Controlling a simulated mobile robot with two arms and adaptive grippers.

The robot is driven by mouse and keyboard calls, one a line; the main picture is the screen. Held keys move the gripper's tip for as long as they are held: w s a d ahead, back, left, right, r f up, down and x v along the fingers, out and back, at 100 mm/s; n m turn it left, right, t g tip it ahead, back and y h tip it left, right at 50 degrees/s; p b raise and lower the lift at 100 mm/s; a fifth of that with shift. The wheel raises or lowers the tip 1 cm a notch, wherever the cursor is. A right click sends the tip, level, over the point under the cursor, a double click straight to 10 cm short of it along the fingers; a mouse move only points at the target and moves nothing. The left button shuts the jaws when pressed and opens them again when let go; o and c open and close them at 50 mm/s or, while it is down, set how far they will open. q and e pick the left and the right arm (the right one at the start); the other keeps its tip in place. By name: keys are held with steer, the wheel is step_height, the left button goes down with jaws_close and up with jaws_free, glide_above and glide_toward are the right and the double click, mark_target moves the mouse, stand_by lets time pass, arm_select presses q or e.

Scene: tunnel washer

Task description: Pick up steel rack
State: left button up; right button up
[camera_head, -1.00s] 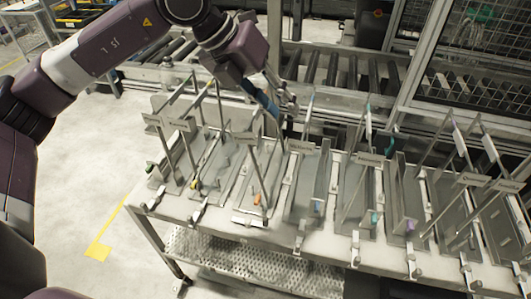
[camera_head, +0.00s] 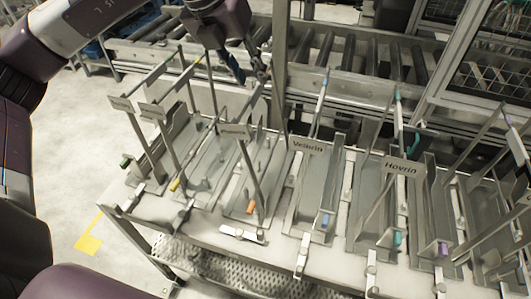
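Several steel racks with upright posts and name plates stand in a row on a pale table. The rack with the plate "Velbrin" (camera_head: 307,147) is near the middle and has a blue tab at its front. The rack with the plate "Hovrin" (camera_head: 404,167) is right of it, with a teal tab. A rack with an orange tab (camera_head: 251,207) is left of Velbrin. My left gripper (camera_head: 250,76) is above the back of the left racks, with its fingers apart and nothing visible between them. I cannot tell whether it touches a post. My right gripper is not in view.
A roller conveyor (camera_head: 350,62) runs behind the table, with a metal upright (camera_head: 279,70) close beside my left gripper. A mesh-fronted cage (camera_head: 495,60) stands at the back right. Open floor with a yellow mark (camera_head: 88,244) lies at the left.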

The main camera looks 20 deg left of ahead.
mark_target(254, 89)
arm_select(q)
steer(key=shift+w+d+f, duration=0.1)
steer(key=shift+w+f, duration=0.1)
steer(key=shift+f, duration=0.15)
step_height(254, 89, down, 2)
steer(key=shift+d+p, duration=0.1)
steer(key=shift+p, duration=0.85)
steer(key=x, duration=0.2)
steer(key=p+x, duration=0.1)
steer(key=shift+w+f+p, duration=0.3)
steer(key=shift+f, duration=0.4)
steer(key=shift+c, duration=0.3)
steer(key=shift+w, duration=0.1)
jaws_close()
steer(key=shift+w+r, duration=0.15)
steer(key=shift+r, duration=0.05)
